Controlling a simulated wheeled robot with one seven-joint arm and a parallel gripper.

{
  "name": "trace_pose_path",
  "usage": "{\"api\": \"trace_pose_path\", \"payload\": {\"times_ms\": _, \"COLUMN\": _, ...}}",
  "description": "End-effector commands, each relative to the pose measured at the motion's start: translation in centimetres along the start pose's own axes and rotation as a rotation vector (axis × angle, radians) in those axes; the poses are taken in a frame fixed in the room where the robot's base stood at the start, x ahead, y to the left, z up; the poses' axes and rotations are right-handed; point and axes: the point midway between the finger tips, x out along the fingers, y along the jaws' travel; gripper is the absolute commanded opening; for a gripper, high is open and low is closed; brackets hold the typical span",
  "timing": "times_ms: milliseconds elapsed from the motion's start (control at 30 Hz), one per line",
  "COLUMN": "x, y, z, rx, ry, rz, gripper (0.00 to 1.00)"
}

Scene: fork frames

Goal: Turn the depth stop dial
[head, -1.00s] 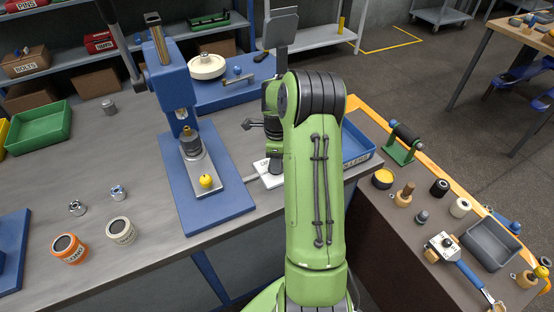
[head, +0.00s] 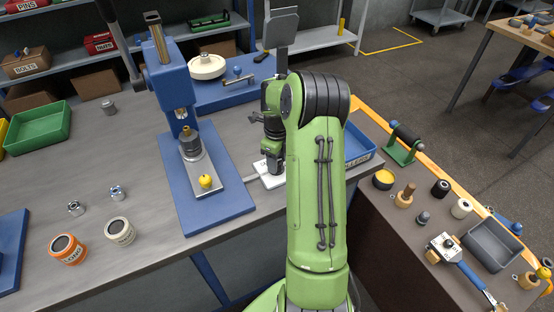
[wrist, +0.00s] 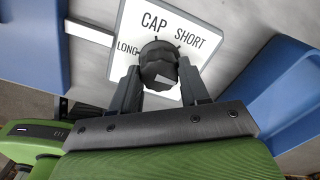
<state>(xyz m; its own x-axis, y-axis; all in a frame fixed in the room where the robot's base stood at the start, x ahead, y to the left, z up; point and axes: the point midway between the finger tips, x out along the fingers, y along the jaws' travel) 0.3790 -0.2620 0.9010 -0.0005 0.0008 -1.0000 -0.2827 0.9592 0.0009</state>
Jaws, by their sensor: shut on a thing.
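The depth stop dial (wrist: 158,58) is a dark, ridged round knob on a white plate (wrist: 207,22) marked LONG, CAP and SHORT. In the wrist view my gripper (wrist: 160,72) is shut on it, with one finger on each side. A small pale patch shows on the knob's near side; I cannot tell whether it is a pointer. In the head view my gripper (head: 273,166) is low over the white plate (head: 265,182), right of the blue press (head: 178,85), and the dial is hidden there.
A blue bin (head: 357,150) stands close right of my gripper. The press base (head: 232,205) is close on the left. The bench front between press and bin is clear.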

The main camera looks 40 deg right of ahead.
Motion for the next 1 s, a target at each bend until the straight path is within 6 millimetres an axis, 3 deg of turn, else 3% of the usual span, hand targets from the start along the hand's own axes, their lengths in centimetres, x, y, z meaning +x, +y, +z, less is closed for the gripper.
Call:
{"api": "trace_pose_path", "payload": {"times_ms": 167, "x": -0.2, "y": -0.1, "z": 0.1, "rx": 0.002, "ry": -0.004, "rz": -0.005, "gripper": 0.14}}
{"api": "trace_pose_path", "payload": {"times_ms": 200, "x": -0.2, "y": -0.1, "z": 0.1, "rx": 0.002, "ry": -0.004, "rz": -0.005, "gripper": 0.46}}
{"api": "trace_pose_path", "payload": {"times_ms": 367, "x": -0.1, "y": -0.1, "z": 0.1, "rx": 0.001, "ry": -0.003, "rz": -0.004, "gripper": 0.70}}
{"api": "trace_pose_path", "payload": {"times_ms": 700, "x": -0.8, "y": -0.1, "z": 0.0, "rx": 0.000, "ry": -0.002, "rz": -0.003, "gripper": 0.70}}
{"api": "trace_pose_path", "payload": {"times_ms": 767, "x": -1.9, "y": -0.1, "z": 0.1, "rx": 0.000, "ry": -0.003, "rz": -0.005, "gripper": 0.70}}
{"api": "trace_pose_path", "payload": {"times_ms": 1000, "x": -8.7, "y": -0.1, "z": 0.1, "rx": 0.000, "ry": -0.004, "rz": -0.006, "gripper": 0.70}}
